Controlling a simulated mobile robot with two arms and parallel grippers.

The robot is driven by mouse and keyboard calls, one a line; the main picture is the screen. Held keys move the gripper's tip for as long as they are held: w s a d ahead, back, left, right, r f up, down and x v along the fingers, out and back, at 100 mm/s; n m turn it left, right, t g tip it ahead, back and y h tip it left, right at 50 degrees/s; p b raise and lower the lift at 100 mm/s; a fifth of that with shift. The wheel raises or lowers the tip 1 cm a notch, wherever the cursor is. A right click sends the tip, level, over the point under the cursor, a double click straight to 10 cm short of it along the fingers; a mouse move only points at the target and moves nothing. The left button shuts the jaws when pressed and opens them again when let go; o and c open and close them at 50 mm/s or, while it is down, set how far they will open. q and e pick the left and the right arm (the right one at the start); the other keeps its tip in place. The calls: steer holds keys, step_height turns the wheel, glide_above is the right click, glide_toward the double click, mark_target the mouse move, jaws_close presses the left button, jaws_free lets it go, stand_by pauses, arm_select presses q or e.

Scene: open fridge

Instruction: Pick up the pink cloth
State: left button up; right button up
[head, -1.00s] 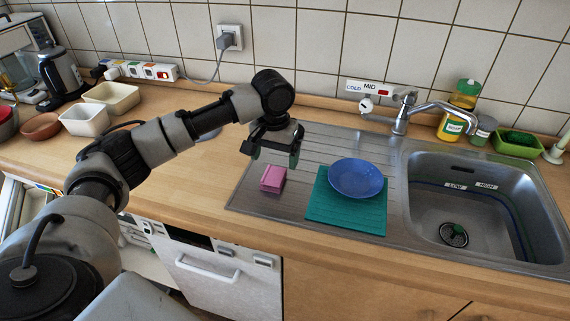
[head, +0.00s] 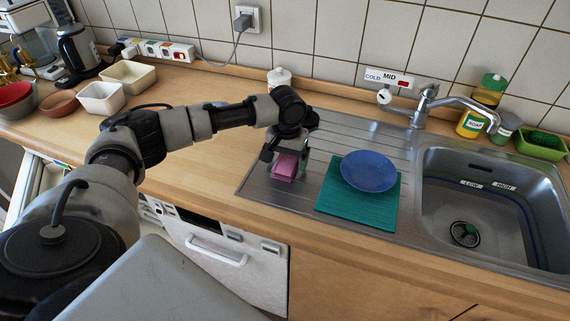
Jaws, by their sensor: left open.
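The pink cloth (head: 285,168) is a small folded block on the ribbed steel drainboard, left of the teal mat. My left gripper (head: 284,162) is open, pointing down, with its fingers at the cloth's two sides as seen in the head view. I cannot tell whether the fingers touch the cloth. The gripper partly hides the cloth's far edge. My right gripper is not in view.
A blue plate (head: 369,171) rests on the teal mat (head: 346,213), right of the cloth. The sink (head: 490,200) and faucet (head: 440,102) are further right. A white bottle (head: 279,79) stands behind my left arm. Bowls and a kettle (head: 80,52) are at left.

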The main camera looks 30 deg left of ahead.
mark_target(287, 159)
arm_select(q)
steer(key=shift+f, duration=0.35)
steer(key=c, duration=1.1)
steer(key=shift+r, duration=0.1)
steer(key=shift+r, duration=0.55)
step_height(287, 159, up, 3)
steer(key=shift+w+f+b, duration=0.1)
steer(key=shift+b, duration=0.3)
steer(key=d+r, duration=0.2)
steer(key=d, duration=0.2)
steer(key=s+d+r, duration=0.1)
steer(key=d+r, duration=0.1)
steer(key=d, duration=0.1)
steer(key=d+r+b, duration=0.1)
steer(key=d+r, duration=0.2)
steer(key=d, duration=0.1)
steer(key=shift+s+d, duration=0.15)
steer(key=shift+d, duration=0.2)
